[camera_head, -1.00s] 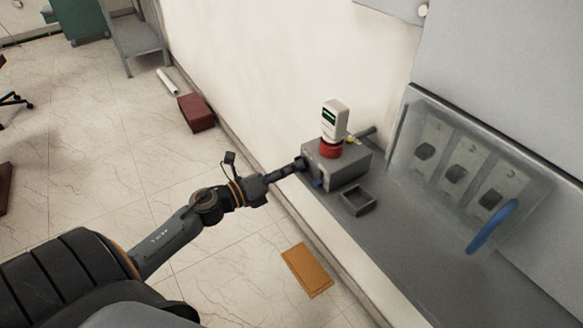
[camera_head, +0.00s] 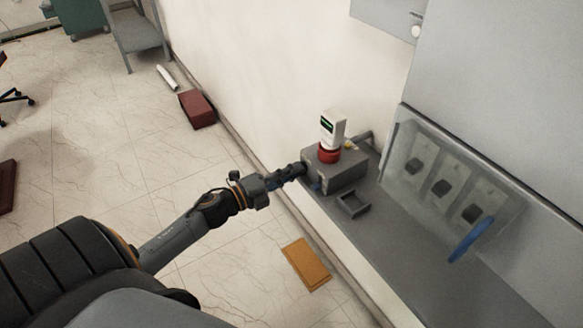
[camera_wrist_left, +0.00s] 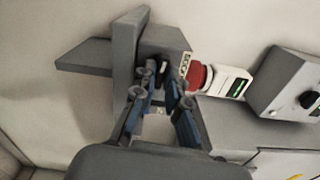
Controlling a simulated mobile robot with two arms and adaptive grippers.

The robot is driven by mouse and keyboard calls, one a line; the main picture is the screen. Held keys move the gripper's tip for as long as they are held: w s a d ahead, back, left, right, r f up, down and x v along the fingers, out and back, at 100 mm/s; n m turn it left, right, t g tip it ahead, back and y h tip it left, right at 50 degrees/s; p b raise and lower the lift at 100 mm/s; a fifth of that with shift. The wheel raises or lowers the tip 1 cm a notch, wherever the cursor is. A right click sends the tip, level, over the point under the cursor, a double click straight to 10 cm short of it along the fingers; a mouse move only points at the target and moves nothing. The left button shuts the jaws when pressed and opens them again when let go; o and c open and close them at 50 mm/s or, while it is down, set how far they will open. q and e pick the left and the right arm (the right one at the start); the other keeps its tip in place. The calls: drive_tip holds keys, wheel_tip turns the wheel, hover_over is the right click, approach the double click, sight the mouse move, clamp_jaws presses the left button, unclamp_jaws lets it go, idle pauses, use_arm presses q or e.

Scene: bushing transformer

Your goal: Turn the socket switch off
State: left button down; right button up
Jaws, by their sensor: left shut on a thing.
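A grey box (camera_head: 342,172) stands on the grey ledge by the wall, with a red connector (camera_head: 328,154) and a white device with a dark display (camera_head: 333,129) on top. My left gripper (camera_head: 301,170) is at the front face of this box. In the left wrist view the fingers (camera_wrist_left: 166,84) reach up to the face of the box (camera_wrist_left: 160,45). They are shut on a small part there, which I take to be the socket switch; the fingers mostly hide it, so its position cannot be told. My right gripper is not in view.
A small open grey tray (camera_head: 353,204) sits on the ledge beside the box. A clear cover (camera_head: 405,150) over several dark switches and a blue handle (camera_head: 470,240) are to the right. A brown panel (camera_head: 306,264) and a red box (camera_head: 197,109) lie on the floor.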

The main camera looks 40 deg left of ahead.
use_arm(q)
drive_tip(key=shift+n+p, duration=0.3)
drive_tip(key=shift+n, duration=0.3)
drive_tip(key=c, duration=1.6)
unclamp_jaws()
drive_tip(key=shift+c, duration=0.2)
drive_tip(key=v, duration=1.2)
drive_tip(key=shift+a+f, duration=0.1)
